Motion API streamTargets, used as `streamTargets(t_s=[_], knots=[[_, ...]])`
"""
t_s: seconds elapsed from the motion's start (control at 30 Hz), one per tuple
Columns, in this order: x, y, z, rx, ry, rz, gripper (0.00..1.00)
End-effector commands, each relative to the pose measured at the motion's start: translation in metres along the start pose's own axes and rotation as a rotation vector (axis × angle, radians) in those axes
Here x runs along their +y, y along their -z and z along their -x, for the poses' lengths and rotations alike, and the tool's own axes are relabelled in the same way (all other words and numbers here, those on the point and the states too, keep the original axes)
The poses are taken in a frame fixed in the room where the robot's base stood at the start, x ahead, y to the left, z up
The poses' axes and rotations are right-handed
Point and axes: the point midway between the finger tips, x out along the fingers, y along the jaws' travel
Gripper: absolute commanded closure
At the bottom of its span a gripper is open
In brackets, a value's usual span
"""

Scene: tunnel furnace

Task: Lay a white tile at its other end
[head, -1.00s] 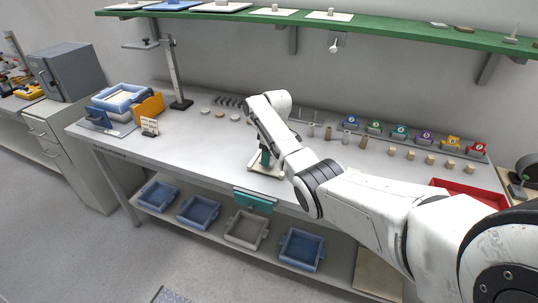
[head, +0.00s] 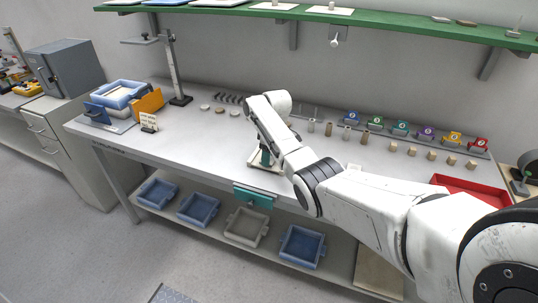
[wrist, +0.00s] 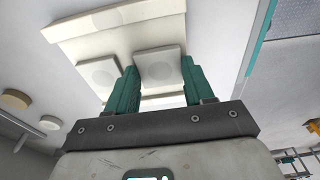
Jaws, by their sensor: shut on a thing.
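My gripper (head: 265,157) points down at the middle of the bench, close over a small cream board (head: 256,163). In the wrist view its two green fingers (wrist: 156,88) are shut on a square white tile (wrist: 160,67) with a faint round mark. A second similar white tile (wrist: 97,74) lies left of it, beside the left finger. The cream board (wrist: 120,22) shows behind both tiles. I cannot tell whether the held tile touches the board. In the head view my arm and fingers hide the tiles.
Blue trays (head: 118,91) and an orange block (head: 149,103) stand at the bench's left, near a stand (head: 174,70). Numbered coloured holders (head: 400,128) and small wooden blocks (head: 411,152) line the right, with a red tray (head: 468,188). A green shelf (head: 385,20) hangs above.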

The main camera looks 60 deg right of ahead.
Motion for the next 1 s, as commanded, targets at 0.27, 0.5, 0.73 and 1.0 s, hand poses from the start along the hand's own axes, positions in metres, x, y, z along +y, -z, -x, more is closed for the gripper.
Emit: streamTargets(t_s=[0.27,0.5,0.73,1.0], knots=[[-0.0001,-0.0005,-0.0042,0.0,0.0,0.0,0.78],[-0.0002,-0.0006,-0.0042,0.0,0.0,0.0,0.31],[-0.0001,-0.0006,-0.0042,0.0,0.0,0.0,0.18],[0.0003,0.0001,0.0044,0.002,-0.001,0.001,0.18]])
